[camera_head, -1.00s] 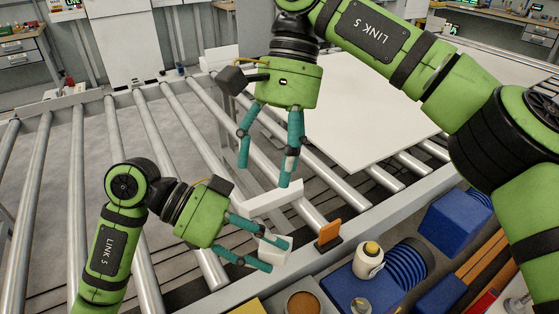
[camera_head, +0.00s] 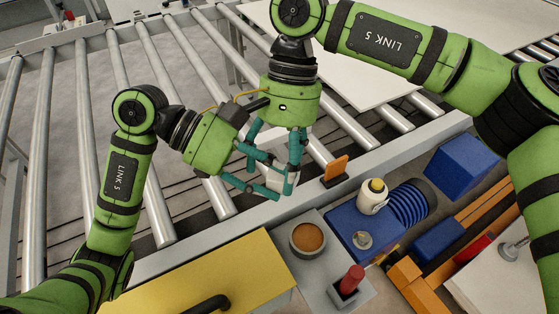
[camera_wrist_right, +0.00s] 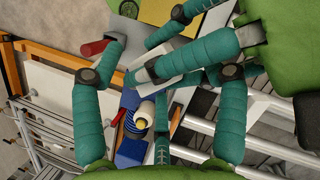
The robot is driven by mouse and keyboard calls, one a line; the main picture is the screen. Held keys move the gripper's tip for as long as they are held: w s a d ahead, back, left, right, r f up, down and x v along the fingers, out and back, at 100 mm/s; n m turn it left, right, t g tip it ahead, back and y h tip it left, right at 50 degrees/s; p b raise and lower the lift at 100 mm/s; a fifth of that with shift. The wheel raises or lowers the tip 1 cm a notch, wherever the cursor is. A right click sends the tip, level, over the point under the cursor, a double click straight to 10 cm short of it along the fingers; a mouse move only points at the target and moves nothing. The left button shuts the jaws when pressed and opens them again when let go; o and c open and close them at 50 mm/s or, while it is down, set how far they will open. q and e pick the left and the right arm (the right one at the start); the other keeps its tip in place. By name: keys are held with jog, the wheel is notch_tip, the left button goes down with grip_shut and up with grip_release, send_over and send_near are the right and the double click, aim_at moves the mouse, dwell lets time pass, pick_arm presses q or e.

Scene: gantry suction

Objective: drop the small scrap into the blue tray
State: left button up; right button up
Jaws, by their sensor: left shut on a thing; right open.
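The small scrap, a whitish block (camera_head: 279,182), is between the fingers of my left gripper (camera_head: 271,178), which is shut on it above the near rail of the conveyor. My right gripper (camera_head: 273,160) is open, pointing down with its fingers close around the scrap and the left fingertips. Whether it touches the scrap I cannot tell. In the right wrist view, the pale scrap (camera_wrist_right: 172,66) lies partly behind teal fingers. A blue tray-like block (camera_head: 345,225) stands to the right, with a bottle and a metal knob on it. I cannot tell if it is the blue tray.
An orange tab (camera_head: 336,168) stands on the near rail. A brown round cup (camera_head: 308,238), a red knob (camera_head: 352,279), a yellow panel (camera_head: 215,275) and a blue box (camera_head: 462,163) stand in front and right. A large white sheet (camera_head: 370,65) covers the rollers behind.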

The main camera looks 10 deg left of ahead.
jog(key=shift+c, duration=0.4)
jog(key=c, duration=1)
jog(key=o, duration=1.1)
